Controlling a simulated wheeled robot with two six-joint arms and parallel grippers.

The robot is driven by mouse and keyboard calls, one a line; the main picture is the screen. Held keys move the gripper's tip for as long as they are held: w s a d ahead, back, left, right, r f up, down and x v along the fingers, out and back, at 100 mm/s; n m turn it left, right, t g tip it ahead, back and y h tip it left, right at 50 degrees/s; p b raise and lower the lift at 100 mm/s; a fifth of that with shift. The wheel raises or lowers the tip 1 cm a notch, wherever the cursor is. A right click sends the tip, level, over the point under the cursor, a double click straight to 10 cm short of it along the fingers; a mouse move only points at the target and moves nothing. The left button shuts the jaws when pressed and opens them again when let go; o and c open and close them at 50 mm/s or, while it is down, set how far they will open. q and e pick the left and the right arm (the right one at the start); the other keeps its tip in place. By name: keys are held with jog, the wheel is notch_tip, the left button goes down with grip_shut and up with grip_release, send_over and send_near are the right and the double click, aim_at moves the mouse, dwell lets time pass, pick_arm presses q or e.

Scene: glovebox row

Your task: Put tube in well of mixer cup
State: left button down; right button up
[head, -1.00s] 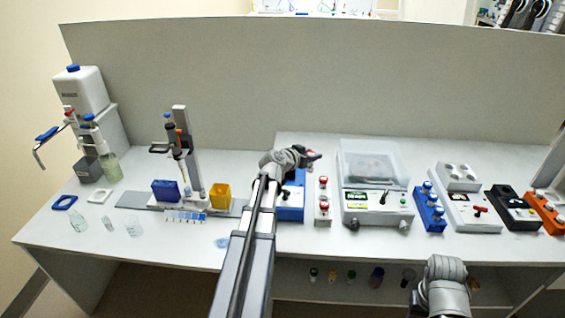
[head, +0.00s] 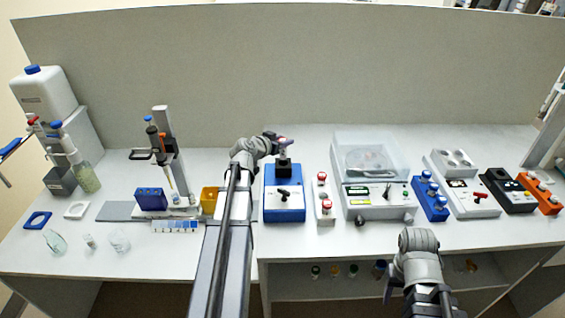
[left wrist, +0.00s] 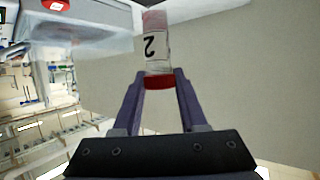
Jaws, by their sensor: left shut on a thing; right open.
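My left gripper (head: 284,141) is shut on a tube, above the blue mixer (head: 284,206). The mixer has a dark cup (head: 284,169) on top at its back and a black knob in front. In the left wrist view the tube (left wrist: 156,45) is clear, with a white label marked 2 and red bands, held between the two fingers (left wrist: 160,80). In the head view the tube is small and partly hidden by the gripper. It is over the cup; I cannot tell whether its lower end touches it. My right gripper (head: 390,288) is low at the front, open and away from the mixer.
A yellow box (head: 209,199) stands left of my left arm. Further right is a clear-lidded centrifuge (head: 372,165). Glassware (head: 55,242) stands at the front left.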

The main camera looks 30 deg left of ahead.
aim_at(281, 155)
pick_arm(q)
notch_tip(281, 155, down, 2)
jog(key=shift+b, duration=0.4)
pick_arm(e)
notch_tip(281, 155, down, 2)
pick_arm(q)
notch_tip(281, 155, down, 4)
jog(key=b, duration=0.3)
jog(key=shift+r+b, duration=0.15)
jog(key=shift+b, duration=0.2)
pick_arm(e)
notch_tip(281, 155, down, 4)
jog(key=shift+r, duration=0.15)
pick_arm(q)
jog(key=shift+c, duration=2.2)
grip_release()
